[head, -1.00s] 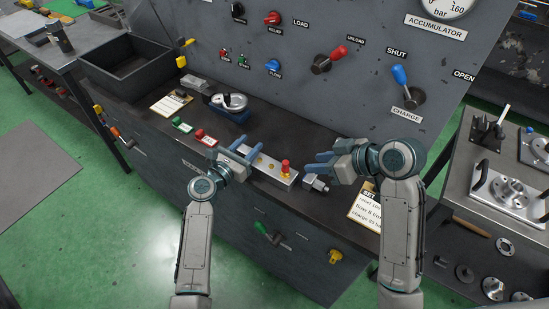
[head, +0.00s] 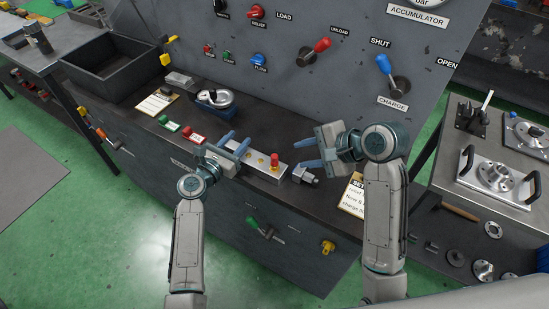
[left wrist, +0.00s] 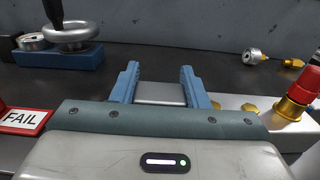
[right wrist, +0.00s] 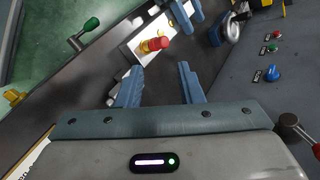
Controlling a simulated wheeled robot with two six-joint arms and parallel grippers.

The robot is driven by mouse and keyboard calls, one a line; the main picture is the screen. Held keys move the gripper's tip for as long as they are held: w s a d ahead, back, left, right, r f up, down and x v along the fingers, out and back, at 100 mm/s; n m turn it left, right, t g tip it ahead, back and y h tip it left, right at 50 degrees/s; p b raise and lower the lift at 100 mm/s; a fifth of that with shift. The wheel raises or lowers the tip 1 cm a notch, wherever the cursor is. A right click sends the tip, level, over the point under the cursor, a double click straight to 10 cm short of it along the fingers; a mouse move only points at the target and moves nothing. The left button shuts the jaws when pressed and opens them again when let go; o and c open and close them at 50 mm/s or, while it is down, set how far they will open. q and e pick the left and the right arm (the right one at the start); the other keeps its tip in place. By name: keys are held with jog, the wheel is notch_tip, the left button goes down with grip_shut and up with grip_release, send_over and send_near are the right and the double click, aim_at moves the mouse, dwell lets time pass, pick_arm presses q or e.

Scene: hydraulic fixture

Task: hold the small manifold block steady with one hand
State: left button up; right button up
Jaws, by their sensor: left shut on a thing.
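The small manifold block (head: 262,171) is a silver bar with brass fittings and a red knob (head: 274,160), lying on the dark bench ledge. It also shows in the left wrist view (left wrist: 232,101) and the right wrist view (right wrist: 133,49). My left gripper (head: 234,143) is shut on the block's left end, one finger on each side (left wrist: 160,72). My right gripper (head: 306,154) is open and empty, above and beside the block's right end. A grey fitting (head: 305,175) sticks out at that end, below the right fingers.
An upright panel with levers and knobs (head: 316,50) rises behind the ledge. Red FAIL (left wrist: 22,119) and green tags (head: 169,124), a gauge-like round part on a blue base (head: 216,98) and a black bin (head: 117,68) lie left. A printed card (head: 353,195) lies right.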

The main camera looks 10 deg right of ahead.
jog(key=shift+w+a+f+m, duration=0.65)
jog(key=shift+a+f+m, duration=0.35)
jog(key=shift+m, duration=1.15)
jog(key=shift+w+a+f+m, duration=0.8)
jog(key=shift+f+m, duration=0.25)
jog(key=shift+m, duration=1.05)
jog(key=shift+w+a+f+m, duration=0.55)
jog(key=shift+a+f+m, duration=0.45)
jog(key=shift+m, duration=1.15)
jog(key=shift+c, duration=0.2)
grip_shut()
